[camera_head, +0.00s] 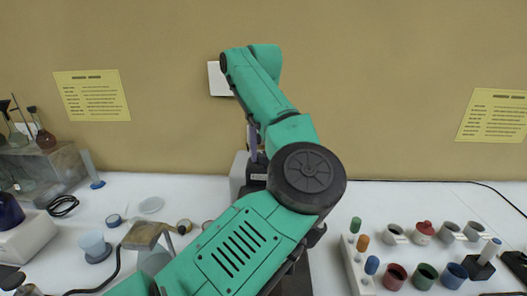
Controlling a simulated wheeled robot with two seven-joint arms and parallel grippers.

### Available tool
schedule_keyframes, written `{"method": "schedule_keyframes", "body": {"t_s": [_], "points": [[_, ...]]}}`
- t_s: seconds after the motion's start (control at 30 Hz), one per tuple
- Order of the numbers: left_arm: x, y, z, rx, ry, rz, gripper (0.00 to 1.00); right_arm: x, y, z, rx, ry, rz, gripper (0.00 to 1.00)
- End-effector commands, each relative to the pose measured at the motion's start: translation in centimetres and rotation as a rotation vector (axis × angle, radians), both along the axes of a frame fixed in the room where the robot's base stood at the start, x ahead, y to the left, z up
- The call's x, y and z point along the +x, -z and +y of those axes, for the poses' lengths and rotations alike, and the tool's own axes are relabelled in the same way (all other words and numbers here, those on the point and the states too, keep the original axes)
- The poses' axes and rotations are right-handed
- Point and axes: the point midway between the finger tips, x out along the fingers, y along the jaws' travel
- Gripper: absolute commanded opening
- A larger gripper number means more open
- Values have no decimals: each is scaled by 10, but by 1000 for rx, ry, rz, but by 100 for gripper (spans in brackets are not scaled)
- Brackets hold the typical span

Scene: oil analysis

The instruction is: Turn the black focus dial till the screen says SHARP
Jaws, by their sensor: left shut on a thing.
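My left arm comes in from the lower left, bends at a round black joint, and folds over a grey instrument (238,174) at the back of the table. My left gripper (254,146) shows only as a narrow dark part behind the green arm links, low at the instrument. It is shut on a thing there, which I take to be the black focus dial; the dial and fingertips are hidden. No SHARP text or other screen reading is visible. My right gripper is not in view.
A white rack (352,262) with coloured-capped vials and several coloured cups stand at the right. A blue-white cup (94,244), a small stand (147,236) and glassware are at the left. A pale square panel (217,80) is on the wall. Cables cross the table.

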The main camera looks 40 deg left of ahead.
Motion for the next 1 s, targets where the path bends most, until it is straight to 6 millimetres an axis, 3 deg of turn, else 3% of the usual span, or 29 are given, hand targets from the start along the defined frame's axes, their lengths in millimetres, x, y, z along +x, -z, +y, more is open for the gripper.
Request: {"method": "schedule_keyframes", "body": {"t_s": [0.3, 0.33, 0.4, 0.77, 0.87, 1.0], "points": [[1, -3, 1, 4, 2, -7, 0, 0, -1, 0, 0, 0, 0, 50], [1, -3, 1, 4, 1, -7, 51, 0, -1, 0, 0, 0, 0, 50], [0, -2, 0, 4, 1, -6, 77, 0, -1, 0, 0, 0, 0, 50], [0, -4, 0, 1, 0, -3, 77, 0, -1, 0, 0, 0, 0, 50], [0, -15, 0, 1, 0, -4, 77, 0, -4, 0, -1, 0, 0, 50], [0, -49, 0, 1, 2, -7, 77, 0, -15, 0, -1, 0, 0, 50]]}}
